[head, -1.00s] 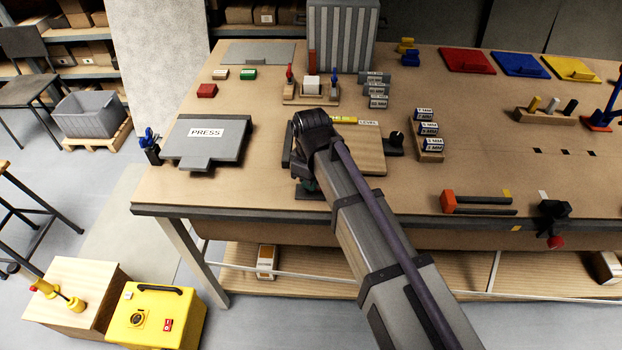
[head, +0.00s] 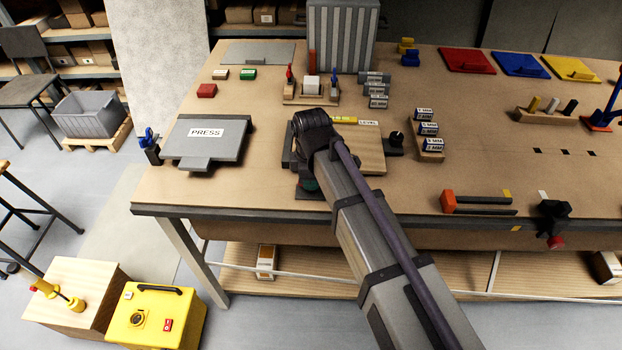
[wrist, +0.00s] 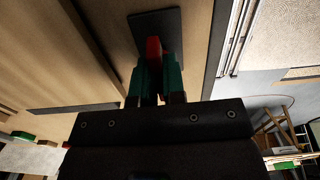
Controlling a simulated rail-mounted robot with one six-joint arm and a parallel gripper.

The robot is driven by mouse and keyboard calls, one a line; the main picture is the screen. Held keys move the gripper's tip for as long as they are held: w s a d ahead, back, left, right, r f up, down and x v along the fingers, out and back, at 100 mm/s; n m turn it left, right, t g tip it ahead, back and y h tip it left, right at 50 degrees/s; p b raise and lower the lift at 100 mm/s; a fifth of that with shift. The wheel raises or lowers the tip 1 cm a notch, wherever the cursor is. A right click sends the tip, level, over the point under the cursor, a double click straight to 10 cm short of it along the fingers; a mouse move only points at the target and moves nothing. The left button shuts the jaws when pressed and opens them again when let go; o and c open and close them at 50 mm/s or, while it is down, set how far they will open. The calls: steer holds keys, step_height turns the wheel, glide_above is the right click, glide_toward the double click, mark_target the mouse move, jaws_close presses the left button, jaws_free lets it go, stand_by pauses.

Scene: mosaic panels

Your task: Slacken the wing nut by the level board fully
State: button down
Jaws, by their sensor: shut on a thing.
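The level board (head: 368,150) lies on the bench, with a yellow vial strip and a LEVEL label along its far edge. My arm covers its left part. In the wrist view, the red wing nut (wrist: 153,46) stands on a dark plate (wrist: 160,22). My gripper (wrist: 156,65), with teal fingers, is shut on the wing nut, one finger on each side. In the head view, the wing nut is hidden by my wrist, and only a bit of teal finger shows low by the bench's front edge. The nut's thread cannot be seen.
A grey PRESS plate (head: 206,138) lies to the left of my wrist. A black knob (head: 396,138) sits right of the board, beside a rack of labelled blocks (head: 428,140). A rack with red and blue handles (head: 311,90) stands behind. The bench's front left is clear.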

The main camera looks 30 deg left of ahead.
steer(key=c, duration=1.2)
jaws_free()
step_height(320, 180, up, 11)
steer(key=p, duration=1)
steer(key=shift+p, duration=0.4)
steer(key=shift+f, duration=0.1)
